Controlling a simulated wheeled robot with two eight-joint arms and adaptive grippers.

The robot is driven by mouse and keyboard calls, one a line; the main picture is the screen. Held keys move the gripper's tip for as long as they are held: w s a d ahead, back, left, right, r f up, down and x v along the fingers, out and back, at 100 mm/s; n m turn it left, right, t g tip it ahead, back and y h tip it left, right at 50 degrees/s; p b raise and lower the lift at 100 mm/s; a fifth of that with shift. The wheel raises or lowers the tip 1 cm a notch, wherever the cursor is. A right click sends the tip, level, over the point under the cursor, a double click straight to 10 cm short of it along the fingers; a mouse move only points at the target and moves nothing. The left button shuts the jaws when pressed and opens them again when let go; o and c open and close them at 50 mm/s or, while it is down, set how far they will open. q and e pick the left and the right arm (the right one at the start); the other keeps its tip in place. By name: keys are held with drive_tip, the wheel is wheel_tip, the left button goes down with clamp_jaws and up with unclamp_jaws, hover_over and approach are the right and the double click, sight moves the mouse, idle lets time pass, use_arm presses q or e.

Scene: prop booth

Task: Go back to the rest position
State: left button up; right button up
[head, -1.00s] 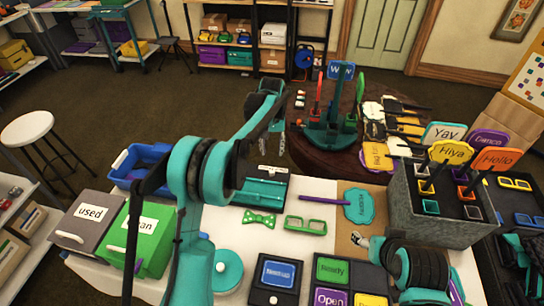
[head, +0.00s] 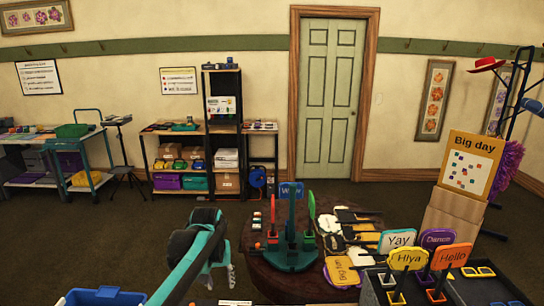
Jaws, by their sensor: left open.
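My left arm comes up from the bottom of the head view. Its gripper (head: 231,277) hangs with its fingers pointing down, open, with nothing seen between the fingers. It is to the left of the round dark table (head: 262,268) and apart from the props on it. The ends of the fingers are small and hard to make out. My right gripper and right arm are outside the picture.
The round table holds a teal stand (head: 291,258) with a blue "Wow" sign (head: 291,190) and several dark-handled props. A grey box with "Hiya" (head: 408,259) and "Hello" (head: 451,257) signs stands at lower right. A blue bin (head: 105,297) shows at lower left. Open floor lies behind.

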use_arm(q)
drive_tip(key=s+a+r+t, duration=0.1)
drive_tip(key=s+r, duration=0.1)
drive_tip(key=s, duration=0.5)
drive_tip(key=s+r+t, duration=0.1)
drive_tip(key=s+r, duration=0.1)
drive_tip(key=s, duration=0.4)
drive_tip(key=s+a+f+m+t, duration=0.1)
drive_tip(key=s+f+t, duration=0.2)
drive_tip(key=s, duration=0.9)
wheel_tip(320, 180, down, 2)
drive_tip(key=shift+a+f, duration=0.15)
drive_tip(key=shift+f, duration=0.05)
